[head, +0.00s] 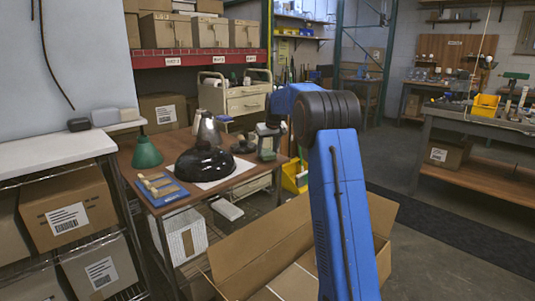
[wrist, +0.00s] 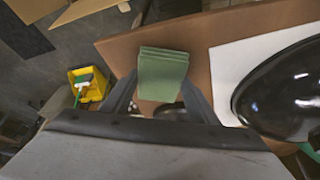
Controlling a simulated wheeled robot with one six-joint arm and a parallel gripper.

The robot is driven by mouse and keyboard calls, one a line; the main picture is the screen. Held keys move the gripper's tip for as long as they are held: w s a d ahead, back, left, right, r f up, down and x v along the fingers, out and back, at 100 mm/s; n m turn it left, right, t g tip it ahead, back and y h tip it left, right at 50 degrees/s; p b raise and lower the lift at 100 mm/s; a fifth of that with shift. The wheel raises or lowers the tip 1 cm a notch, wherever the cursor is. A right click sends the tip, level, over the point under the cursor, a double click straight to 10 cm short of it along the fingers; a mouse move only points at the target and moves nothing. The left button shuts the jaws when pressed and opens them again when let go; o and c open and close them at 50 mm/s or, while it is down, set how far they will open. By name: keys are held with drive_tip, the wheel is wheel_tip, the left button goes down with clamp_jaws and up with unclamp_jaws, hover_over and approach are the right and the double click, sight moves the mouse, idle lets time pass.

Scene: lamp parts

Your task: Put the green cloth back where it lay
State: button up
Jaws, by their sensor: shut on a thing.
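The green cloth (wrist: 163,68), a folded pad, shows between the two dark fingers of my gripper (wrist: 160,84) in the wrist view. My gripper is shut on it. The cloth is over the brown tabletop (wrist: 205,35), near its edge; I cannot tell whether it touches the wood. In the head view my gripper is at the right end of the small wooden table (head: 233,182), where the cloth is not clear to me.
A glossy black dome (head: 204,164) lies on a white sheet (wrist: 228,62), right of the cloth in the wrist view. A green shade (head: 147,153), a blue tray (head: 162,189) and a metal jug (head: 207,131) share the table. A yellow bucket (wrist: 89,83) and open carton (head: 245,242) are nearby.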

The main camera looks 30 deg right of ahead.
drive_tip(key=shift+f, duration=0.55)
drive_tip(key=shift+f, duration=0.1)
drive_tip(key=o, duration=1)
drive_tip(key=v, duration=1.2)
